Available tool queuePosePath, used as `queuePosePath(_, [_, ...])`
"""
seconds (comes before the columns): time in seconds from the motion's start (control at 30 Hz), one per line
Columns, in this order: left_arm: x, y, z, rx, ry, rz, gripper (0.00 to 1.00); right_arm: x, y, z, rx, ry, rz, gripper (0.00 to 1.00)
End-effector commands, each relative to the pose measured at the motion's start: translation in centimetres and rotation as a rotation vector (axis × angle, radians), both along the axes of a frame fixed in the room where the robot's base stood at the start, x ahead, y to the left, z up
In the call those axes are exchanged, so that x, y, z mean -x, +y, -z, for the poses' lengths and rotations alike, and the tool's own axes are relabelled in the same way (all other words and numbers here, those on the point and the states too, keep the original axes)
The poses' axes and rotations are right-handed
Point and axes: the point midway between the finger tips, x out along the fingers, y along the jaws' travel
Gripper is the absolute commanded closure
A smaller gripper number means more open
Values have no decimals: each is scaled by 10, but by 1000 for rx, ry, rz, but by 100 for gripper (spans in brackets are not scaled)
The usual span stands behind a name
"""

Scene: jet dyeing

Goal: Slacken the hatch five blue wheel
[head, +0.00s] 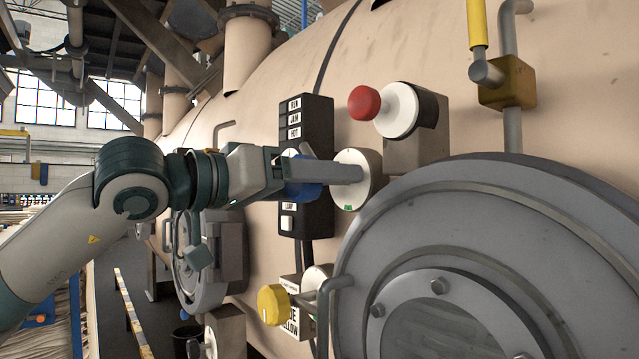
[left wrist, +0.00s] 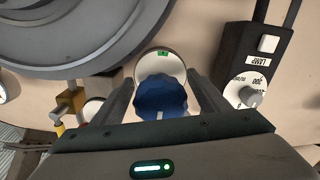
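The blue wheel (head: 304,191) sits in front of a round white dial plate (head: 367,188) with a green mark, on the tank wall left of the large grey hatch. My left gripper (head: 345,173) reaches it from the left, and one finger hides part of the wheel. In the left wrist view the scalloped blue wheel (left wrist: 160,97) lies between the two fingers of my left gripper (left wrist: 160,80), before the white plate (left wrist: 160,66). The fingers are apart, with a narrow gap showing on each side of the wheel. My right gripper is not in view.
A red knob (head: 364,103) stands above right and a yellow knob (head: 272,304) below left. A black switch box (head: 306,130) is mounted behind my gripper. The grey round hatch (head: 470,215) bulges out at right, with a bent handle (head: 328,300) on its left.

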Motion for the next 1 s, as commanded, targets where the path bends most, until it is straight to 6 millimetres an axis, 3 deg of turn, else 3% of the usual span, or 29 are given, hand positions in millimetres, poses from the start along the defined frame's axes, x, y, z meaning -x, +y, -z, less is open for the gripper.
queuePosePath(0.23, [2, 4, -2, 2, -2, -2, 31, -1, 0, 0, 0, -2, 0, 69])
queuePosePath(0.43, [12, 19, -2, 4, -3, -2, 31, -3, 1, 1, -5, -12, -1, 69])
queuePosePath(1.0, [76, 107, 0, 3, -2, -4, 31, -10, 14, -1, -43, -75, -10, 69])
